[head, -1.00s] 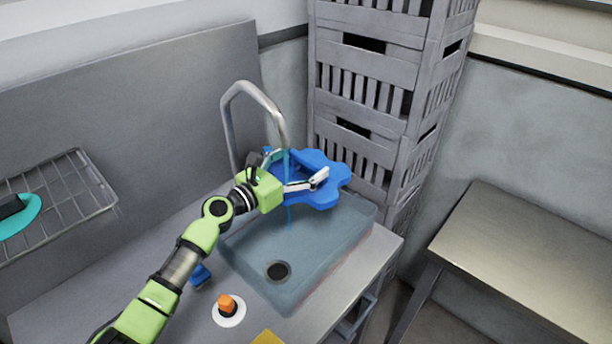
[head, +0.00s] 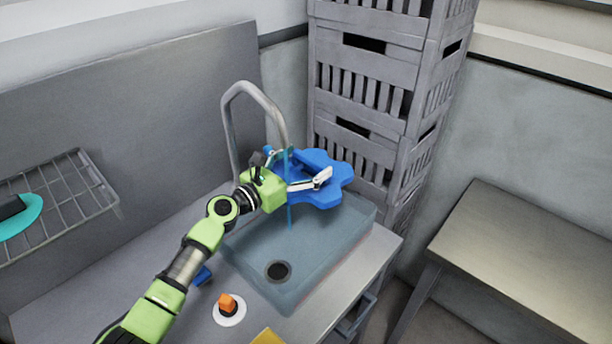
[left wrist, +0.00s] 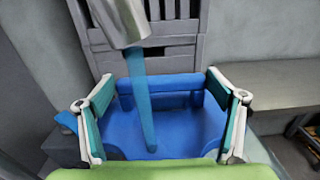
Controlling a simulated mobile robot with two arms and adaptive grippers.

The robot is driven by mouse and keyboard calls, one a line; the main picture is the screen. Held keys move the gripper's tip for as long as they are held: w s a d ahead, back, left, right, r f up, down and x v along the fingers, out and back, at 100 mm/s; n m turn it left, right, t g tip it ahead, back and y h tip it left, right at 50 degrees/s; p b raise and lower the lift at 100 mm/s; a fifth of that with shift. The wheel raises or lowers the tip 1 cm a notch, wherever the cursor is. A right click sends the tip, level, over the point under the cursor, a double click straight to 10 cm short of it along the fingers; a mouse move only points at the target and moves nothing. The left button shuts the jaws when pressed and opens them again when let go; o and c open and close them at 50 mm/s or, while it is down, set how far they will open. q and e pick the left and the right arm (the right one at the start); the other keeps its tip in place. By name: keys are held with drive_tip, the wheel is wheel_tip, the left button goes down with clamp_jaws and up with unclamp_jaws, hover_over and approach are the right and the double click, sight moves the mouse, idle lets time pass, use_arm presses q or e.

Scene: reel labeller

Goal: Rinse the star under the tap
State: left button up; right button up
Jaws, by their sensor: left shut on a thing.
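The blue star (head: 325,180) is held over the sink basin (head: 325,240) in the head view. My left gripper (head: 298,172) is shut on it, and the star also shows between the fingers in the left wrist view (left wrist: 185,120). The tap (head: 262,98) arches over from the left, with its spout just above the star. A blue stream of water (head: 288,165) runs from the spout onto the star and shows in the left wrist view too (left wrist: 138,95). My right gripper is not in view.
An orange knob on a white disc (head: 228,307) sits on the counter before the basin. A wire rack (head: 75,190) holds a teal item at left. Stacked grey crates (head: 375,80) stand close behind the star. A bare metal table (head: 530,245) is at right.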

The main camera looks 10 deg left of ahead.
sight(318, 193)
use_arm(q)
drive_tip(key=shift+s+d+r+p, duration=0.15)
drive_tip(key=shift+s+d+p, duration=0.25)
drive_tip(key=shift+s+p, duration=0.15)
drive_tip(key=shift+s+d+r+p, duration=0.15)
drive_tip(key=shift+s+d+p, duration=0.2)
drive_tip(key=shift+s+p, duration=0.15)
drive_tip(key=shift+s+d+p, duration=0.65)
drive_tip(key=shift+s, duration=0.3)
drive_tip(key=shift+s+d+p, duration=0.6)
drive_tip(key=shift+s, duration=0.35)
drive_tip(key=shift+s+d+f, duration=0.1)
drive_tip(key=shift+s+d, duration=0.15)
drive_tip(key=shift+s, duration=0.1)
drive_tip(key=s+d+r+p, duration=0.2)
drive_tip(key=s+r+p, duration=0.2)
drive_tip(key=p, duration=0.1)
drive_tip(key=shift+d+p, duration=0.35)
drive_tip(key=shift+d, duration=0.05)
drive_tip(key=shift+s+f, duration=0.1)
drive_tip(key=shift+f, duration=0.05)
